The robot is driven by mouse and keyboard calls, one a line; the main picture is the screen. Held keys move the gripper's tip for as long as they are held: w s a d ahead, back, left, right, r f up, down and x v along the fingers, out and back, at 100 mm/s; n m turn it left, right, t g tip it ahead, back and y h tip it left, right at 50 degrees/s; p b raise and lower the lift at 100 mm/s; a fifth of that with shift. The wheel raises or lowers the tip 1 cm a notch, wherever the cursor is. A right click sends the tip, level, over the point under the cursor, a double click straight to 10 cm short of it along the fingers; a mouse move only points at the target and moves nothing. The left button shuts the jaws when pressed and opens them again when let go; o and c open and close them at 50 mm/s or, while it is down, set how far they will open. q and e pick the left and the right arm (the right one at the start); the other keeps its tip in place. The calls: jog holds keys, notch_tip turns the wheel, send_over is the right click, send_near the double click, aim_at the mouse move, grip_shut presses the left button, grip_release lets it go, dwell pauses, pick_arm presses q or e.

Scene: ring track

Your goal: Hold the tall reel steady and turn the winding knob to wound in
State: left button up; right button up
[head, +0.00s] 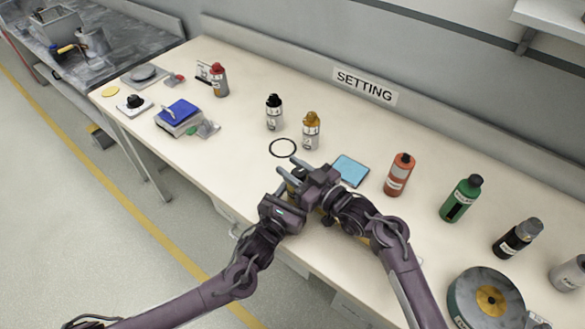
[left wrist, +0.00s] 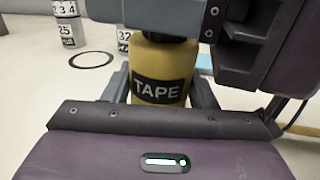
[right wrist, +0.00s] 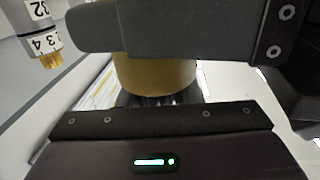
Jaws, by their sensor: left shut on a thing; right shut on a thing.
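The tall reel (left wrist: 162,62) is yellow with a black TAPE label and stands upright in the left wrist view. My left gripper (head: 284,190) is shut on its body, with a finger on each side. My right gripper (head: 306,172) is shut at the reel's dark top, the winding knob (left wrist: 160,37), mostly hidden by this gripper. In the right wrist view the reel's yellow body (right wrist: 155,78) appears inverted behind a grey finger. The knob's turn position cannot be read. In the head view the grippers hide most of the reel.
A black ring (head: 282,147), a black-capped bottle (head: 274,113), a gold-capped bottle (head: 311,131) and a blue pad (head: 350,170) lie close behind the grippers. A SETTING sign (head: 364,86) is on the wall. Orange (head: 398,175) and green (head: 461,199) bottles stand to the right.

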jog(key=m+t+h, duration=0.3)
jog(key=shift+d, duration=0.1)
jog(key=shift+w+d+m+t+h, duration=0.2)
jog(key=shift+m+t+h, duration=0.3)
jog(key=shift+h, duration=0.4)
jog(key=o, duration=1)
jog(key=shift+s, duration=0.1)
jog(key=v, duration=1.2)
jog(key=shift+c, duration=0.2)
